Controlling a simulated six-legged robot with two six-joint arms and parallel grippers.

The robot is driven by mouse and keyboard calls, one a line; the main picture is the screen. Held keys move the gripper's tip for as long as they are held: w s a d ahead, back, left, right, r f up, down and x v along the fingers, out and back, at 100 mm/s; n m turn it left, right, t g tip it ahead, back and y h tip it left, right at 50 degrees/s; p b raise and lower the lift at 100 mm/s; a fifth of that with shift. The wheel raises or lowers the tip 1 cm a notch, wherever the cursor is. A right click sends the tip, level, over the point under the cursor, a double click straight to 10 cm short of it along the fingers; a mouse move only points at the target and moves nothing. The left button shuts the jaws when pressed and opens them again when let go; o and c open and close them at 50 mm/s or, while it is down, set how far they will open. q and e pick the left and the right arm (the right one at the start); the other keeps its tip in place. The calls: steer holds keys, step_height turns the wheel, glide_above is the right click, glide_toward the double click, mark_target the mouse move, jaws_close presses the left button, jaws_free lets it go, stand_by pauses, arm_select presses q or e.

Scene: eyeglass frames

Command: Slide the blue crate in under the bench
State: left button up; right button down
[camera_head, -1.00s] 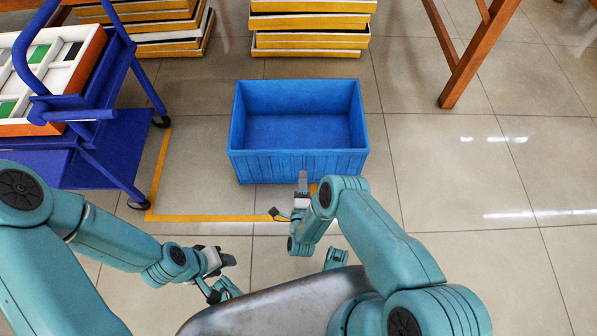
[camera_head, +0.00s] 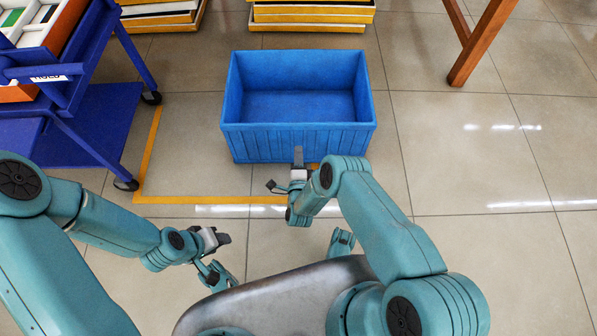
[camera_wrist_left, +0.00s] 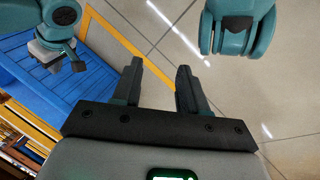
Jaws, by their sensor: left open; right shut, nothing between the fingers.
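The blue crate (camera_head: 300,143) stands upright and empty on the tiled floor ahead of me, its open top up. Its blue wall also fills part of the left wrist view (camera_wrist_left: 100,82). My right gripper (camera_head: 298,158) is shut and empty, its tip overlapping the crate's near wall; I cannot tell whether it touches. My left gripper (camera_head: 222,240) is open and empty above the floor, left of the right one and nearer me; its two fingers show in the left wrist view (camera_wrist_left: 160,82). Wooden legs (camera_head: 480,45), perhaps the bench's, stand at upper right; its top is out of view.
A blue cart (camera_head: 95,110) with a tray of parts stands at left. Stacked yellow-edged trays (camera_head: 310,20) stand behind the crate. A yellow floor line (camera_head: 180,199) runs left of and in front of the crate. The right-hand floor is clear.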

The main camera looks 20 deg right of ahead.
steer(key=b+x, duration=0.1)
steer(key=x, duration=0.3)
steer(key=shift+w, duration=0.1)
stand_by(0.4)
